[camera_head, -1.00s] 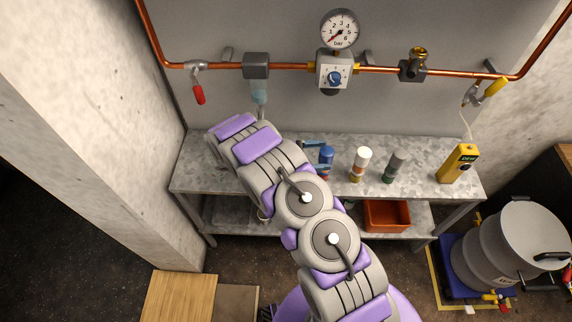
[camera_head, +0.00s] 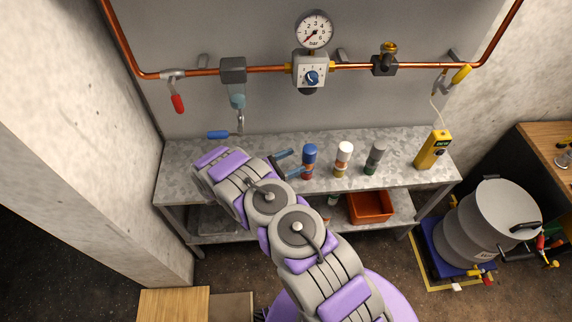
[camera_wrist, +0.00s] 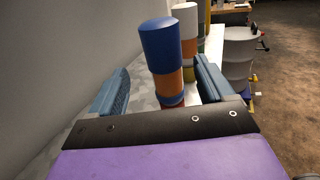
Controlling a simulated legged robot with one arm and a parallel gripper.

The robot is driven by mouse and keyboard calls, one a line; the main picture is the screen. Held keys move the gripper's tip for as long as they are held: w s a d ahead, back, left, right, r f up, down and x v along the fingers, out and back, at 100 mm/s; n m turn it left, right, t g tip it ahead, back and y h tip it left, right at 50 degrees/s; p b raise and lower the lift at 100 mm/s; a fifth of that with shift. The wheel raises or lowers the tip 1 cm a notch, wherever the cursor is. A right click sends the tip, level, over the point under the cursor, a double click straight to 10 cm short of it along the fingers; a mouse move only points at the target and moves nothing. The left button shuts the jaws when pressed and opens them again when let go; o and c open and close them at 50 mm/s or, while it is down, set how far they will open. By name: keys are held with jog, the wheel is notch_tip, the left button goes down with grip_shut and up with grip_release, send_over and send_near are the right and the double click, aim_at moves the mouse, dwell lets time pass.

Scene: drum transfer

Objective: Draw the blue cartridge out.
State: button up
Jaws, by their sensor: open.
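The blue cartridge (camera_head: 309,153) stands upright on the metal shelf, with a blue cap, an orange band and a red base. In the wrist view the blue cartridge (camera_wrist: 162,48) shows between the two fingers, with clear space on both sides. My gripper (camera_head: 297,164) is open and empty, at the left of the cartridge in the head view. Its blue fingers also show in the wrist view (camera_wrist: 163,80). The contact of the cartridge's foot with the shelf is hidden there by my gripper.
A white-and-orange cartridge (camera_head: 343,158) and a grey-and-green one (camera_head: 374,158) stand to the right on the shelf (camera_head: 400,180). A yellow meter (camera_head: 433,150) is farther right. A copper pipe (camera_head: 275,67) runs above.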

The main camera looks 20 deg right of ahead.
aim_at(304, 152)
jog(key=d, duration=0.5)
jog(key=d+b, duration=0.1)
jog(key=d, duration=0.2)
jog(key=shift+w+f, duration=0.15)
jog(key=shift+f, duration=0.1)
jog(key=shift+a+r, duration=0.25)
jog(key=shift+a, duration=0.95)
jog(key=shift+d, duration=0.4)
jog(key=shift+d+f, duration=0.15)
jog(key=shift+d, duration=0.65)
jog(key=c, duration=0.3)
jog(key=shift+d, duration=0.1)
jog(key=shift+c, duration=1.6)
jog(key=shift+a, duration=0.8)
jog(key=shift+c, duration=1.4)
jog(key=shift+a, duration=0.25)
jog(key=c, duration=0.3)
jog(key=shift+d, duration=0.55)
jog(key=shift+c, duration=0.2)
jog(key=shift+d+r, duration=0.1)
jog(key=shift+r, duration=0.15)
jog(key=shift+c, duration=1.3)
jog(key=shift+w+a+r, duration=0.1)
jog(key=shift+a+r, duration=0.2)
jog(key=shift+r, duration=0.6)
jog(key=shift+d+r+p, duration=0.1)
jog(key=shift+r+p, duration=0.2)
jog(key=shift+r, duration=0.6)
